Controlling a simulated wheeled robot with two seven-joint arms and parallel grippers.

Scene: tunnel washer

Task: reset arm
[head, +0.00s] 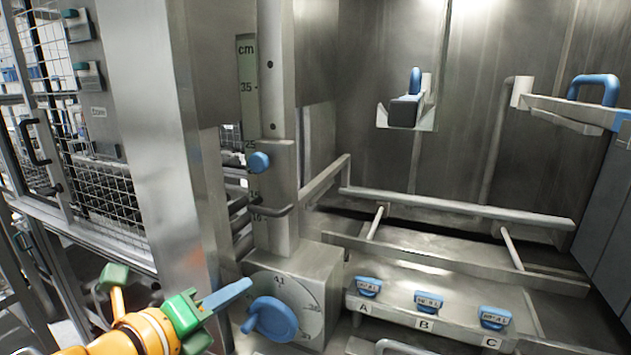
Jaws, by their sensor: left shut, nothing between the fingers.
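My left gripper (226,296) comes in from the lower left on an orange arm. It has a green body and blue fingers. The fingers are shut with nothing between them. Their tips are close to a blue knob (272,318) on a metal box with a round dial (309,293). I cannot tell whether the tips touch the dial face or are in front of it. My right gripper is not in view.
A steel column with a cm scale (248,95) and a blue knob (259,162) rises above the dial box. Blue handles A (368,286), B (428,301) and C (494,317) sit on a ledge. A mesh gate (105,180) stands at left.

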